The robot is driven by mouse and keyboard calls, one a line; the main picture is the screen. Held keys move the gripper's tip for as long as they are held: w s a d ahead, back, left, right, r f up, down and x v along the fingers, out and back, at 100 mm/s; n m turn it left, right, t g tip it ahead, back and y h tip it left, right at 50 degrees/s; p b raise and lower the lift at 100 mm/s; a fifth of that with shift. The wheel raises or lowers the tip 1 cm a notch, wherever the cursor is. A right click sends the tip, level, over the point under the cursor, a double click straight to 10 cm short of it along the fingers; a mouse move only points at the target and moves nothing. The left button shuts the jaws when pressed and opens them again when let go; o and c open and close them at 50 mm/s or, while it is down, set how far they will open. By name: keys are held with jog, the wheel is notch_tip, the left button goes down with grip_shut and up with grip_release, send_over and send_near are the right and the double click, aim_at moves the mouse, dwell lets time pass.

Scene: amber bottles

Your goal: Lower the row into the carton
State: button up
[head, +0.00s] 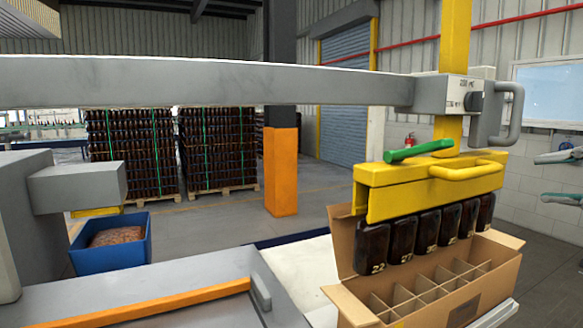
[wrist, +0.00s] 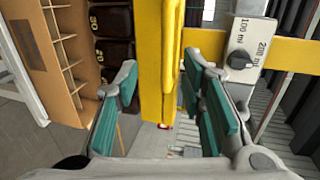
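A row of several dark amber bottles (head: 409,237) hangs upright under a yellow lifting head (head: 400,190). The open cardboard carton (head: 480,298) with empty divider cells stands below; the bottle bottoms appear above the cells. The head has a green lever (head: 418,151) and a yellow loop handle (head: 467,170). My gripper (head: 545,178) is open and empty at the right edge, apart from the head. In the wrist view its teal-padded fingers (wrist: 160,72) are spread, with the yellow head (wrist: 161,35) between them in the picture. The carton (wrist: 38,50) and bottles (wrist: 113,50) show at left there.
A grey boom (head: 230,80) carries the yellow column (head: 455,40), beside a knob box (wrist: 245,50) marked 100 ml and 200 ml. A blue bin (head: 110,245) and an orange-based pillar (head: 281,170) stand left. Stacked bottle pallets (head: 130,150) are behind. Floor is clear at right.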

aim_at(483, 172)
jog(key=shift+t, duration=0.3)
jog(key=x, duration=0.4)
jog(key=d+x, duration=0.1)
jog(key=x, duration=0.8)
jog(key=shift+w+d+r+p, duration=0.15)
jog(key=shift+w+r+p, duration=0.2)
jog(key=shift+w, duration=0.15)
jog(key=shift+f, duration=0.1)
grip_shut()
